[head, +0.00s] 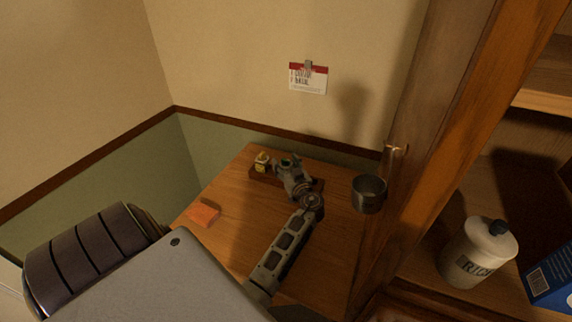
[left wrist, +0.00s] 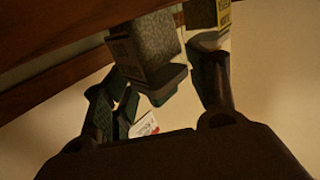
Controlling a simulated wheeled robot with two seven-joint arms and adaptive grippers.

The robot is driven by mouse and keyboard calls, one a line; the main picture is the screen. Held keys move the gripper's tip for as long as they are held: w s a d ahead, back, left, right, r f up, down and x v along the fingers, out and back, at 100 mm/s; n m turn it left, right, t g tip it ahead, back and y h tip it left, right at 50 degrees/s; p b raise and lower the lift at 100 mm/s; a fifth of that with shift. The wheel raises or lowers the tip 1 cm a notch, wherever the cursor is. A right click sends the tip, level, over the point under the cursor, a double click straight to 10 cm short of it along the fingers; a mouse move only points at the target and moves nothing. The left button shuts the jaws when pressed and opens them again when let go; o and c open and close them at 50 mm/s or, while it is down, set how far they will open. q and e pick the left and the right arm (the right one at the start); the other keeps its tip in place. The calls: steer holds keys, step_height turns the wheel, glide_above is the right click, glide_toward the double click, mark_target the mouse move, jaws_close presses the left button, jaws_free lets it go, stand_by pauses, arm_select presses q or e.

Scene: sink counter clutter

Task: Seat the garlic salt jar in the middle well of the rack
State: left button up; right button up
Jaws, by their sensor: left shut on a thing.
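The dark wooden rack (head: 257,178) lies near the back of the wooden counter, partly hidden by my left gripper (head: 287,166). A small jar with a yellowish label (head: 262,161) stands at its left end. My left gripper is over the rack's middle, shut on a jar that it mostly hides in the head view. Whether the held jar's base is seated is hidden.
An orange sponge-like block (head: 204,214) lies on the counter's left. A metal cup (head: 369,193) is at the right, by a wooden post (head: 420,150). A rice canister (head: 478,254) and a blue box (head: 551,275) stand beyond the post. The counter's left middle is clear.

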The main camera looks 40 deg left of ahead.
arm_select(q)
steer(key=shift+f, duration=0.1)
steer(key=o, duration=1.1)
